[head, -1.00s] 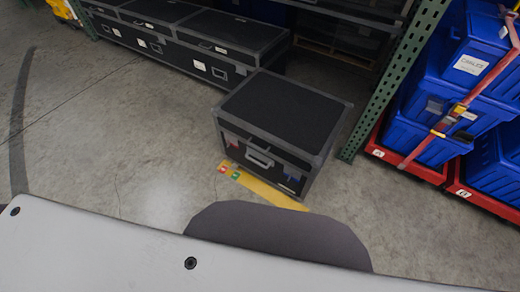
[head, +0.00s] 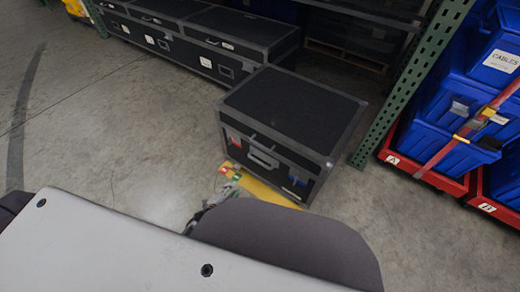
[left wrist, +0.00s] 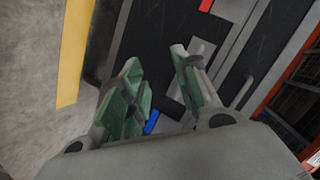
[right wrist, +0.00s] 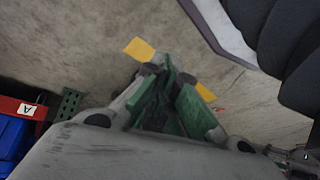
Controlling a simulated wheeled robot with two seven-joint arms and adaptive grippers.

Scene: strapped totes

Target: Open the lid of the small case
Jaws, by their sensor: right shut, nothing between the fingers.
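The small case (head: 292,108) is black with grey edging and stands on the floor with its lid shut. Its front has a grey handle (head: 261,158), a red piece (head: 234,141) at the left and a blue piece (head: 299,182) at the right.
A yellow strip (head: 268,190) lies on the floor along the case's front. Long black cases (head: 205,40) stand behind at the left. A green rack post (head: 410,85) and strapped blue totes (head: 440,145) on red bases stand at the right. Floor at the left is clear.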

